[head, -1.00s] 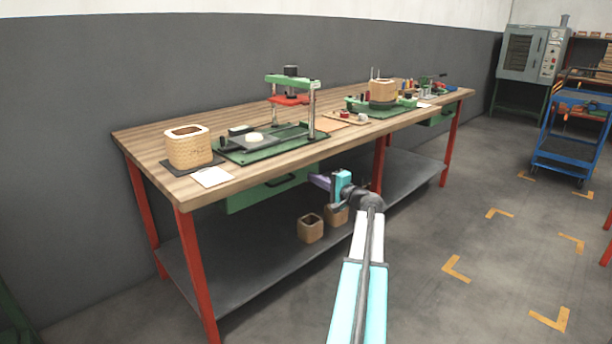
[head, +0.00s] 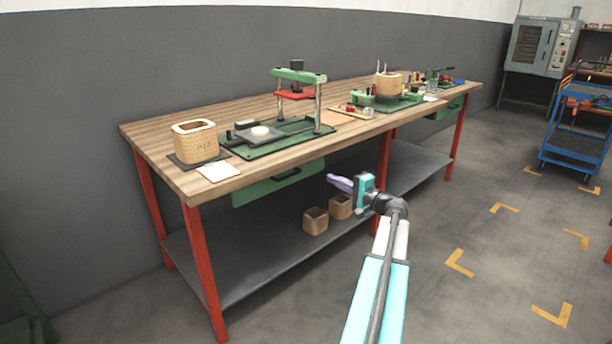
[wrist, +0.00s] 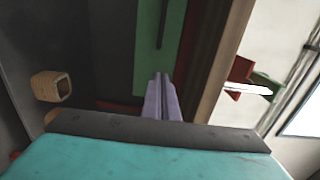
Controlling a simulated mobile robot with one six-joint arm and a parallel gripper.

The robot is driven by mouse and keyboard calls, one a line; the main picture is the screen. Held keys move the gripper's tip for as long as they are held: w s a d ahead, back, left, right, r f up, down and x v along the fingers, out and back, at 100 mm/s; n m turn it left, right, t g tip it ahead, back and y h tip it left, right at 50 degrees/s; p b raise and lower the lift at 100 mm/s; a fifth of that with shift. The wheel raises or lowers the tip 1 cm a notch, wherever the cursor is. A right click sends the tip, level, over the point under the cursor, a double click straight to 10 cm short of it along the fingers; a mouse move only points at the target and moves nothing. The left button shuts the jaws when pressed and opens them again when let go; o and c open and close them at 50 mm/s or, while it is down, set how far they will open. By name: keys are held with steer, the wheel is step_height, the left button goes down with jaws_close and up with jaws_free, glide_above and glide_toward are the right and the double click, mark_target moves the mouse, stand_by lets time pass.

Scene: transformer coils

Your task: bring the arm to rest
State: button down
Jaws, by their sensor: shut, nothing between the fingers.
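My gripper (head: 331,179) is at the end of my outstretched arm, in front of the workbench and below the level of its top. Its purple fingers lie together with nothing between them, and they show side by side in the wrist view (wrist: 161,97). In the head view the fingers point left, towards the bench's front. The workbench (head: 270,104) has a wooden top and red legs. I cannot tell how far the gripper is from the bench edge.
A tan coil (head: 195,142) stands on the bench's near end, beside a green press (head: 318,102). Two tan coils stand on the lower shelf (head: 243,250), one (head: 315,222) left of the other (head: 340,207). A blue cart (head: 570,155) stands at right.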

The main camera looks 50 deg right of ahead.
steer(key=w+a+f+n+g+y+p, duration=0.2)
steer(key=w+a+f+p, duration=0.15)
steer(key=a+f, duration=0.55)
steer(key=w+a+f+n+g+y+p, duration=0.25)
steer(key=w+a+f, duration=0.2)
steer(key=a, duration=0.75)
steer(key=w+a+f+n+g+y+p, duration=0.25)
steer(key=w+a+f, duration=0.3)
steer(key=a, duration=0.55)
steer(key=s+a+f+n+g+y+p, duration=0.1)
steer(key=s+a+f+g+p, duration=0.3)
steer(key=a, duration=0.5)
steer(key=s+a+f+n+g+y+p, duration=0.1)
steer(key=s+a+f+n+g+p, duration=0.15)
steer(key=a+f, duration=0.55)
steer(key=s+a+n+g+h+p, duration=0.15)
steer(key=s+a+g+p, duration=0.25)
steer(key=s+a, duration=0.55)
steer(key=s+a+n+g+h+p, duration=0.2)
steer(key=s+a+n+p, duration=0.1)
steer(key=s, duration=0.6)
steer(key=s+a+n+g+h+p, duration=0.3)
steer(key=s+a+n+p, duration=0.1)
steer(key=s, duration=0.6)
steer(key=shift+a+f+n+g, duration=0.2)
steer(key=shift+f+n+g, duration=0.1)
steer(key=shift+f+g, duration=0.05)
steer(key=shift+s, duration=0.1)
